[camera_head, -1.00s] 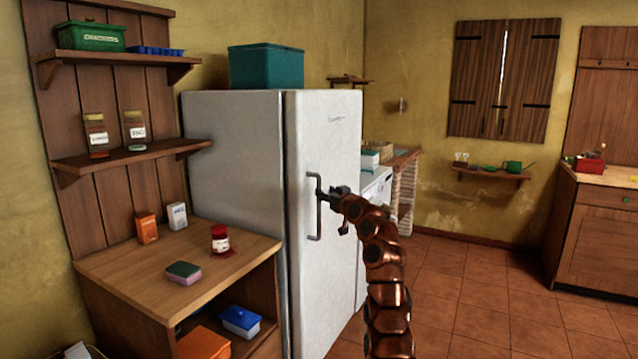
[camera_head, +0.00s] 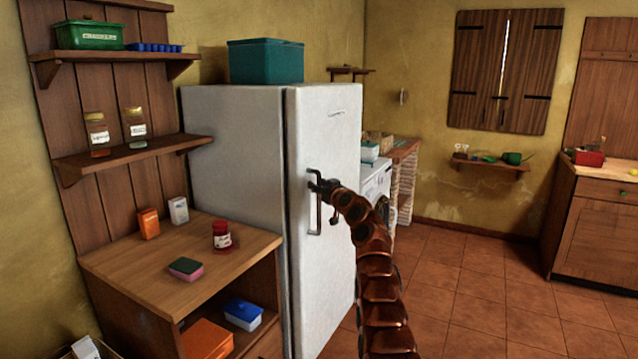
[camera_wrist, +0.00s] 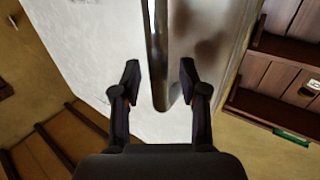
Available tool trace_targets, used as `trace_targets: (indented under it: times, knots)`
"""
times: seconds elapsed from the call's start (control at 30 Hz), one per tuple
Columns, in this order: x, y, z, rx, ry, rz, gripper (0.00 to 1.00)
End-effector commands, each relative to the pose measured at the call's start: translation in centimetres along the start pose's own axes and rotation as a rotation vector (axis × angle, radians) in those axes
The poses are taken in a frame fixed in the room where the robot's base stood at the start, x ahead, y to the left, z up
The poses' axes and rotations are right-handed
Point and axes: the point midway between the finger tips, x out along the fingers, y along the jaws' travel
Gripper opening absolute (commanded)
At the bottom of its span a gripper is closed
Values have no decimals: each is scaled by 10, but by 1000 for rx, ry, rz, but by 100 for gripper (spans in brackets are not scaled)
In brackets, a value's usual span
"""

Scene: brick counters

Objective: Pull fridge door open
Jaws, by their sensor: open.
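The white fridge (camera_head: 222,150) stands against the wall, and its door (camera_head: 338,130) looks shut. A grey vertical bar handle (camera_head: 311,222) is on the left part of the door. My gripper (camera_head: 314,186) is at the upper part of the handle. In the wrist view my gripper (camera_wrist: 160,82) is open, with one dark finger on each side of the handle bar (camera_wrist: 158,50). The bar lies between the fingers with gaps visible on both sides. The door surface (camera_wrist: 90,40) lies beyond the fingers.
A teal box (camera_head: 265,62) sits on the fridge. A wooden counter (camera_head: 130,265) on the left holds a red jar (camera_head: 221,236) and a sponge (camera_head: 186,268). A white washing machine (camera_head: 376,185) is beyond the fridge. The tiled floor (camera_head: 460,290) to the right is clear.

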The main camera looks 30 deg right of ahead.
Motion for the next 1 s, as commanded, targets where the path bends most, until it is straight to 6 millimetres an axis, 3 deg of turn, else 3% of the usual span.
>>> trace_targets:
  times: [0.57,1.0]
  knots:
    - [6,1,-1,1,1,5,43]
    - [6,1,-1,1,1,5,0]
